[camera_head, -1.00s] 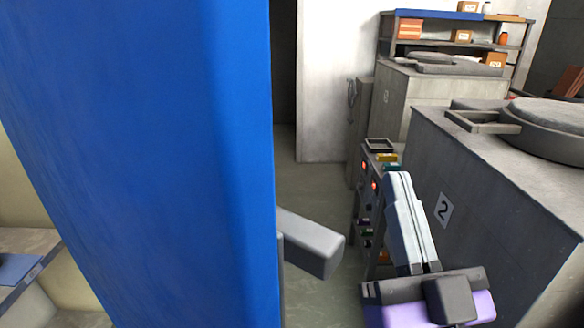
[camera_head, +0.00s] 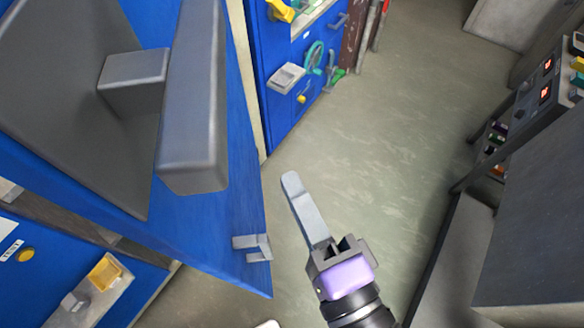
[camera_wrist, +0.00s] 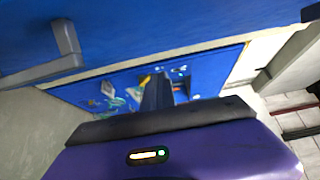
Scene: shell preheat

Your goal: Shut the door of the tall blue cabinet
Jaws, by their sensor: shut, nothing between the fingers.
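The blue door (camera_head: 225,215) with a large grey bar handle (camera_head: 192,110) fills the left of the head view, very close to the camera. A blue door surface (camera_wrist: 150,25) with a grey handle (camera_wrist: 66,42) also spans the top of the wrist view. I cannot tell how far the door stands from its frame. My gripper (camera_head: 291,182) is shut and empty, right of the door's edge in the head view, with floor behind it. It also shows in the wrist view (camera_wrist: 157,90). I see no clear contact between gripper and door.
A blue panel (camera_head: 275,65) with tools and yellow fittings stands at the back. Another blue panel (camera_head: 90,285) is at lower left. A grey block (camera_head: 535,220) and a control panel with red displays (camera_head: 545,93) stand at right. Open floor (camera_head: 400,120) lies between.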

